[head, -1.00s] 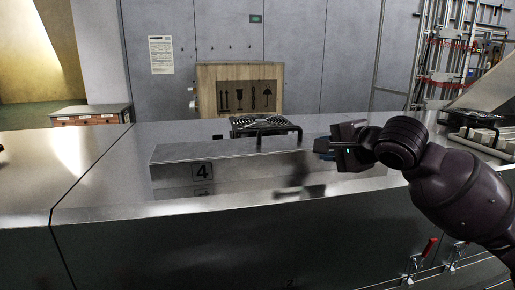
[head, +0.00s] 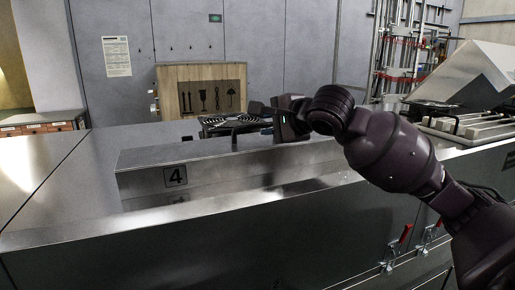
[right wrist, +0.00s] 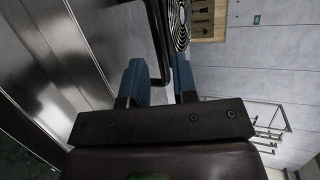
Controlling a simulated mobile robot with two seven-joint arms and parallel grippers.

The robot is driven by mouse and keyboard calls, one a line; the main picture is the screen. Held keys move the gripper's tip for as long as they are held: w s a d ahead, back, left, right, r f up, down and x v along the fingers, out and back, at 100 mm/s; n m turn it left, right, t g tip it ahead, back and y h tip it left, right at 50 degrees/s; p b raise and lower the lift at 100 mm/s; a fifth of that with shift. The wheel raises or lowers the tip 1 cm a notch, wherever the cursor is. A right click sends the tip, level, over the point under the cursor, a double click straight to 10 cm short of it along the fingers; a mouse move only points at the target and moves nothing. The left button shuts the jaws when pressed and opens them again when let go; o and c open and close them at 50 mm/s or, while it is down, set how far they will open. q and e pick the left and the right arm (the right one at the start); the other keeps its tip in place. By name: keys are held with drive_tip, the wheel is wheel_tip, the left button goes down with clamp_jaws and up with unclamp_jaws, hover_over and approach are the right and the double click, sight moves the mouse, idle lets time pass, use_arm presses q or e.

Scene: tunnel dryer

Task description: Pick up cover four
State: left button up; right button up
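Cover four (head: 210,154) is a long metal cover with a black "4" on its front face. It sits on the metal dryer top in the head view. A black bar handle shows on it, partly hidden in the head view. My right gripper (head: 266,118) is above the right part of the cover, by the handle. In the right wrist view its two blue fingers (right wrist: 158,78) are apart, and the black handle (right wrist: 154,35) runs into the space between them. I cannot tell whether they touch it. My left gripper is not in view.
A black fan grille (head: 222,121) lies behind the cover, with a wooden crate (head: 203,92) beyond. Another opening with pale bars (head: 465,128) and a tilted metal lid (head: 470,75) are at the right. Red-handled latches (head: 405,234) line the dryer's front. The left dryer top is clear.

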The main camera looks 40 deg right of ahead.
sight(257, 125)
drive_tip(key=x, duration=0.4)
drive_tip(key=shift+w+f+b, duration=0.2)
drive_tip(key=shift+w+b, duration=0.15)
drive_tip(key=shift+b, duration=0.05)
drive_tip(key=shift+c, duration=0.3)
clamp_jaws()
drive_tip(key=shift+r, duration=0.1)
